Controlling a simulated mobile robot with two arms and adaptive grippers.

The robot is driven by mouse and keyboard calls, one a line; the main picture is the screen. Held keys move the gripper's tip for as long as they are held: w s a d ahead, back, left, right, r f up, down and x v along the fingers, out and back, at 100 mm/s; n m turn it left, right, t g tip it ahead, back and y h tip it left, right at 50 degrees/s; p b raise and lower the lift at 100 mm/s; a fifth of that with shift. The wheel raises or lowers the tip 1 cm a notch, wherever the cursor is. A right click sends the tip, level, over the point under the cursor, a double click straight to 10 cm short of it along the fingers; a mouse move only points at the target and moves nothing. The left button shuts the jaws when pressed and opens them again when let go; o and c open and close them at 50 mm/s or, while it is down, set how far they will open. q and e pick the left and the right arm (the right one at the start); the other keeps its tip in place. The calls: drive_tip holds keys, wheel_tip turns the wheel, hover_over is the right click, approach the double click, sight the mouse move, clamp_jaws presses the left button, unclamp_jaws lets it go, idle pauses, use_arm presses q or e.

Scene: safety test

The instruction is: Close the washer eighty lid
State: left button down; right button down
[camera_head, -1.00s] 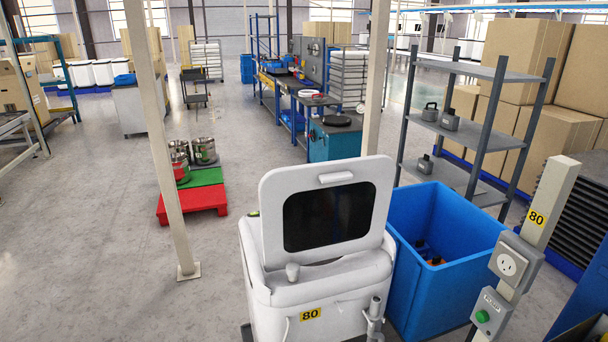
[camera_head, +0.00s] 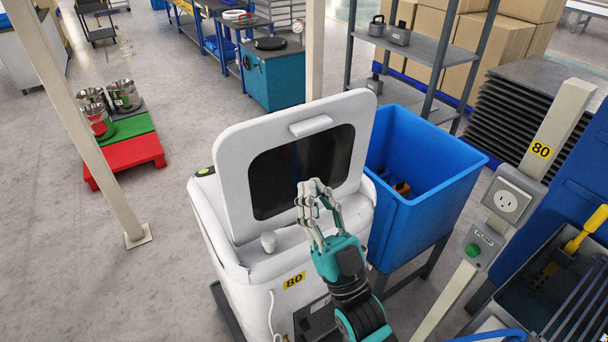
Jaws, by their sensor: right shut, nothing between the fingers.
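The washer eighty (camera_head: 255,285) is a white top-loading machine with a yellow "80" label on its front. Its lid (camera_head: 237,145) stands raised and tilted back, with a dark window and a pale handle bar (camera_head: 322,123) near its upper edge. A small white knob (camera_head: 269,241) sits on the front rim. My right gripper (camera_head: 312,200), with pale fingers and a teal palm, is in front of the lid, overlapping the window's lower right in the picture. It looks empty; I cannot tell whether it touches the lid. My left gripper is not in view.
A blue bin (camera_head: 425,205) with several small items stands right of the washer. A post (camera_head: 556,120) with a socket and a green push button (camera_head: 473,250) is at the right. A bare post (camera_head: 75,125) and a red pallet (camera_head: 125,165) stand left. Open floor lies left of the washer.

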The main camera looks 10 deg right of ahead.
drive_tip(key=w+a+r+p, duration=0.3)
drive_tip(key=w+r+p, duration=0.1)
drive_tip(key=w, duration=0.4)
drive_tip(key=shift+w+a+r, duration=0.3)
drive_tip(key=shift+w+r, duration=0.05)
drive_tip(key=shift+r, duration=0.5)
